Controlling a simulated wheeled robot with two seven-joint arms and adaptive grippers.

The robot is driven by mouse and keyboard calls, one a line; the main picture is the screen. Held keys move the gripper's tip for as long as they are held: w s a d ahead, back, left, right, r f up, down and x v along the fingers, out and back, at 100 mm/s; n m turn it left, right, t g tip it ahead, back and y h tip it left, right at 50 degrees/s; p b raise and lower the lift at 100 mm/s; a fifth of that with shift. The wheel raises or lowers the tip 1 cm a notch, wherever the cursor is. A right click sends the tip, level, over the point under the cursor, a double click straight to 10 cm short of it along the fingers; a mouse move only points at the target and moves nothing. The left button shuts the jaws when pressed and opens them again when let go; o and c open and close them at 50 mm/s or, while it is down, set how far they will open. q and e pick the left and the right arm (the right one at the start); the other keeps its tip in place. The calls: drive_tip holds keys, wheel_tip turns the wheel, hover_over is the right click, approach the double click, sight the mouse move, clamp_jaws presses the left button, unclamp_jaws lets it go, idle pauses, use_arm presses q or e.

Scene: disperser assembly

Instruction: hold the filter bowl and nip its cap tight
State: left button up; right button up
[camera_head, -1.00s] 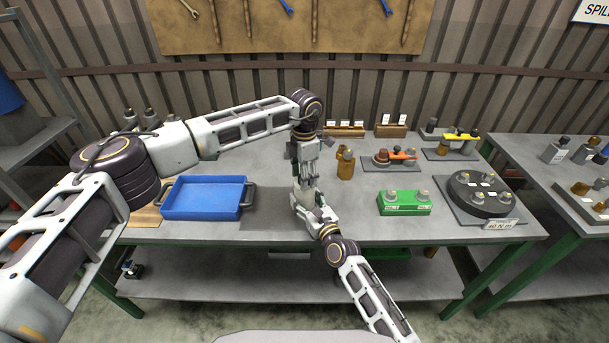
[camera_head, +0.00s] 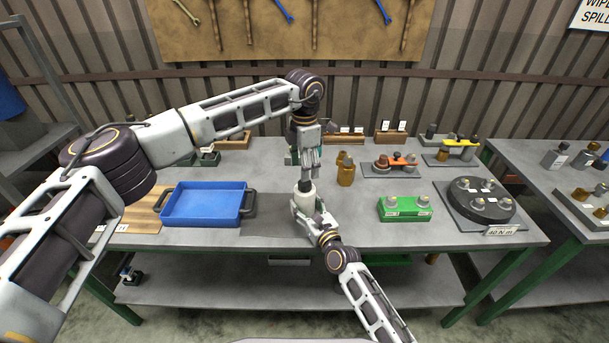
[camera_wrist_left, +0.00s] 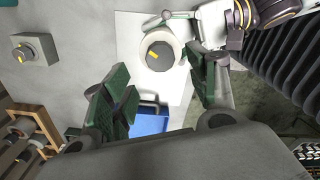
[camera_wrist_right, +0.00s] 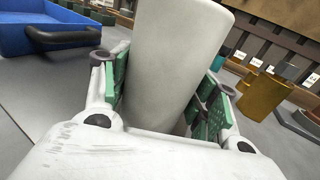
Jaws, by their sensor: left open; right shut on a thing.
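The filter bowl is a white cylinder (camera_head: 306,201), upright above the table's front part. It fills the right wrist view (camera_wrist_right: 172,60). My right gripper (camera_head: 312,210) is shut around its side. The dark cap (camera_head: 306,186) sits on top of the bowl. In the left wrist view the cap (camera_wrist_left: 160,54) shows a yellow mark, with a white rim around it. My left gripper (camera_head: 307,158) is above the cap, pointing down. Its green-padded jaws (camera_wrist_left: 163,88) are spread and empty, apart from the cap. I cannot tell how tight the cap is.
A blue tray (camera_head: 203,222) stands left of the bowl. A green block with fittings (camera_head: 405,216) and a round black fixture (camera_head: 480,218) stand to the right. Brass-coloured parts (camera_head: 346,172) stand close behind on the right. A grey mat (camera_head: 272,227) lies bare beside the bowl.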

use_arm(q)
drive_tip(key=shift+r, duration=2.9)
use_arm(e)
drive_tip(key=o, duration=1.5)
drive_tip(key=shift+c, duration=0.2)
drive_tip(key=shift+s+d, duration=0.1)
drive_tip(key=shift+s, duration=0.05)
drive_tip(key=shift+v, duration=5.85)
